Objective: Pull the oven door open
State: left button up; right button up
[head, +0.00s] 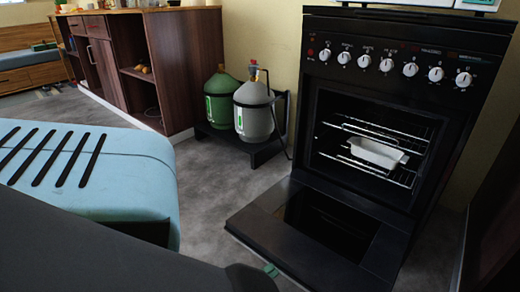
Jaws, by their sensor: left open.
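The black oven (385,110) stands at the right. Its door (310,235) is folded down and lies about level, low in front of the open cavity. Inside, a white dish (377,152) sits among the wire racks (350,130). My left arm comes in along the bottom left. Only a small greenish tip of my left gripper (271,270) shows, beside the door's near left edge. I cannot tell whether it touches the door. The gripper is open with nothing seen in it. My right gripper is out of view.
A green gas bottle (221,98) and a grey one (253,112) stand in a black rack left of the oven. A brown wooden cabinet (180,60) is behind them. Grey floor (215,185) is clear between the rack and the door. A dark panel (490,235) stands close at the right.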

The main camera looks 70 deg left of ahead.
pick_arm(q)
notch_tip(320, 180, down, 6)
jog(key=s+a, duration=0.1)
jog(key=a, duration=0.1)
jog(key=shift+s, duration=0.35)
dwell(0.3)
jog(key=shift+r, duration=0.1)
jog(key=shift+c, duration=0.4)
